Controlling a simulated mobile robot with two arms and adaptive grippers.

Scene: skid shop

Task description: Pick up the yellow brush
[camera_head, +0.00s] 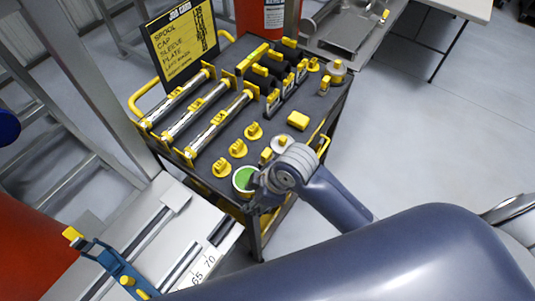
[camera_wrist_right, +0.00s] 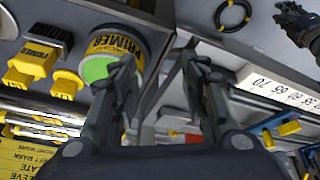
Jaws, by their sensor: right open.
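My right gripper (camera_wrist_right: 165,80) is open and empty, pointing down over the gap between the cart and the bench. In the head view, my right gripper (camera_head: 257,190) is beside the green-topped can, partly hidden by its wrist. A small dark-bristled piece with a yellow body (camera_wrist_right: 42,52), which looks like the brush, lies on the cart left of the fingers in the wrist view. I cannot tell for sure which yellow piece it is in the head view.
A round can with a green top (camera_wrist_right: 105,62) stands close to the left finger. Several yellow knobs (camera_head: 238,148) and tubes stand on the dark cart (camera_head: 275,120). A bench with a ruler (camera_head: 205,268) adjoins it. A job card (camera_head: 182,40) stands behind.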

